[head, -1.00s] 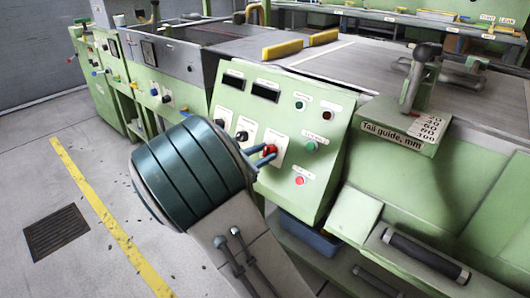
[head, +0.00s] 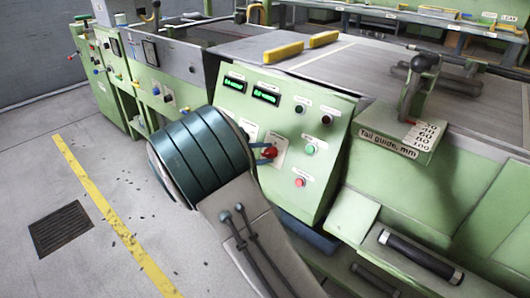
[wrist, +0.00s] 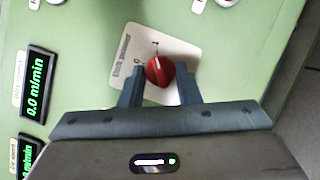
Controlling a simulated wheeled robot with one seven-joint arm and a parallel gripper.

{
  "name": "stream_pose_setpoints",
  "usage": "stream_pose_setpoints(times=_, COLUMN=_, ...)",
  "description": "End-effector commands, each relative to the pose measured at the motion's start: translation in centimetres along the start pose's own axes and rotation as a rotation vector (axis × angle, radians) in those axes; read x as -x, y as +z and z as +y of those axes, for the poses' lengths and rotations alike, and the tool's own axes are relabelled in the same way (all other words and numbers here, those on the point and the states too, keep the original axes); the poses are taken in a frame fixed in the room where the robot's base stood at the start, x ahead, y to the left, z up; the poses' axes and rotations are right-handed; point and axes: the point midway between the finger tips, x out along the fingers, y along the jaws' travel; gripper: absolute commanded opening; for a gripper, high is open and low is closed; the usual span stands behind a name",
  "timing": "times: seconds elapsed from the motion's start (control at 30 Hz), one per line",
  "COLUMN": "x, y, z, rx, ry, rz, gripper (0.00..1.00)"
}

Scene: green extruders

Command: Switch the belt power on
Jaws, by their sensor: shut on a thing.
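The red rotary switch (head: 270,152) sits on a white plate on the green control panel (head: 318,152). In the wrist view the red knob (wrist: 160,71) is between my gripper's two blue fingers (wrist: 159,88), and the plate (wrist: 125,66) carries the marks 0 and 1. The knob's ridge points up toward the 1 mark. My gripper (head: 264,153) is shut on the knob. Two displays, the left (head: 234,85) and right (head: 266,95), are lit green; one reads 0.0 m/min in the wrist view (wrist: 36,86).
Several buttons are on the panel, including a green one (head: 310,149) and a red one (head: 299,183). A lever with a black ball (head: 421,63) stands by the tail guide scale (head: 388,143). The floor to the left, with a grate (head: 61,229), is clear of large objects.

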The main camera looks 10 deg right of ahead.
Motion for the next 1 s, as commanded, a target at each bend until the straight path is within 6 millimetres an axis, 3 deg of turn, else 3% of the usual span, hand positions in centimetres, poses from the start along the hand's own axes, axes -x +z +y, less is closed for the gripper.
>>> stream_pose_setpoints(times=0.3, x=0.45, y=-0.24, z=0.27, rx=-0.1, ry=-0.038, rz=0.019, gripper=0.07)
stream_pose_setpoints(times=0.8, x=0.5, y=-0.26, z=0.3, rx=-0.116, ry=-0.044, rz=0.022, gripper=0.07)
stream_pose_setpoints(times=0.83, x=0.5, y=-0.26, z=0.31, rx=-0.116, ry=-0.044, rz=0.022, gripper=0.35)
stream_pose_setpoints(times=0.9, x=0.43, y=-0.23, z=0.29, rx=-0.115, ry=-0.044, rz=0.02, gripper=0.51)
stream_pose_setpoints(times=1.0, x=0.13, y=-0.11, z=0.27, rx=-0.116, ry=-0.047, rz=0.014, gripper=0.51)
